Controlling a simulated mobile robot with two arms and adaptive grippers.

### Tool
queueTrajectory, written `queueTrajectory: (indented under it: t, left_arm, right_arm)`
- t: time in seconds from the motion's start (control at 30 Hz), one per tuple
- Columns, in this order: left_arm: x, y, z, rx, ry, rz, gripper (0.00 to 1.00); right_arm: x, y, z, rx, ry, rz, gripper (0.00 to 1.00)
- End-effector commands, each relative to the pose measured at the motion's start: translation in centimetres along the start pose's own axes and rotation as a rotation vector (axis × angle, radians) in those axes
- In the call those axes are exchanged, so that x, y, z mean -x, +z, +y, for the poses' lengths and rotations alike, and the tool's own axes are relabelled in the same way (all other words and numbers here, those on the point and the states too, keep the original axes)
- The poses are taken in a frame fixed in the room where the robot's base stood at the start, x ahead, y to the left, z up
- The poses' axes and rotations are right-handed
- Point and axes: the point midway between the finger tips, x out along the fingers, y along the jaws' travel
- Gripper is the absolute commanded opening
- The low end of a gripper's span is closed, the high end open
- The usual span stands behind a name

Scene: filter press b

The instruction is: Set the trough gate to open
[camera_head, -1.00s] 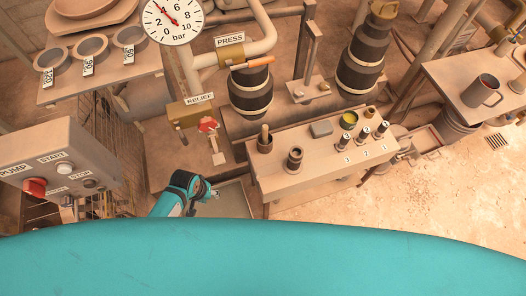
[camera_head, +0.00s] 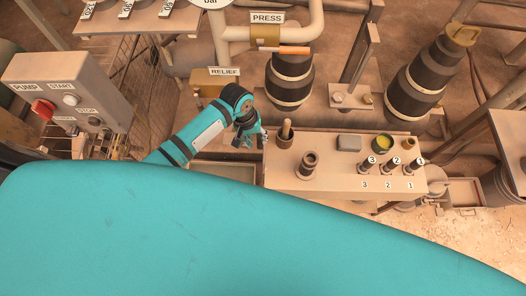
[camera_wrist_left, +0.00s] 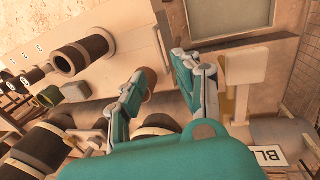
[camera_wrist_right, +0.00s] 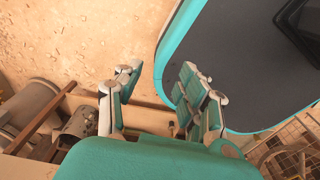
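I see no part labelled as the trough gate, so I cannot tell which it is or how it is set. My left gripper (camera_head: 250,139) is at the bench's left end, beside the cup with a wooden handle (camera_head: 284,139). My right gripper (camera_wrist_right: 161,68) is open and empty over the floor.
The workbench (camera_head: 330,181) carries a dark-collared socket (camera_head: 307,164) and several numbered plugs. The RELIEF block (camera_head: 215,82) stands behind my left arm. The pump box (camera_head: 65,90) is at the left. A pale block (camera_wrist_left: 246,66) sits right of my left fingers. Open floor lies front right.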

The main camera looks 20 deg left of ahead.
Motion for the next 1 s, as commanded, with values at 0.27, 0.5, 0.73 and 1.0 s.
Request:
queueTrajectory:
  t: [0.27,0.5,0.73,1.0]
  left_arm:
    - [-6.3,0.0,0.0,0.000,-0.001,0.000,0.33]
    - [-9.7,-0.1,0.0,0.000,0.000,0.002,0.33]
    - [-10.6,-0.1,0.0,-0.002,0.000,0.003,0.33]
    - [-10.5,-0.1,0.0,-0.001,0.000,0.002,0.23]
  right_arm:
    - [-1.3,-0.2,0.8,0.000,0.010,0.004,0.40]
    - [-2.0,-0.2,1.3,-0.002,0.016,0.005,0.40]
    - [-2.1,-0.3,1.3,-0.002,0.016,0.007,0.40]
    - [-2.1,-0.3,1.3,-0.001,0.015,0.008,0.40]
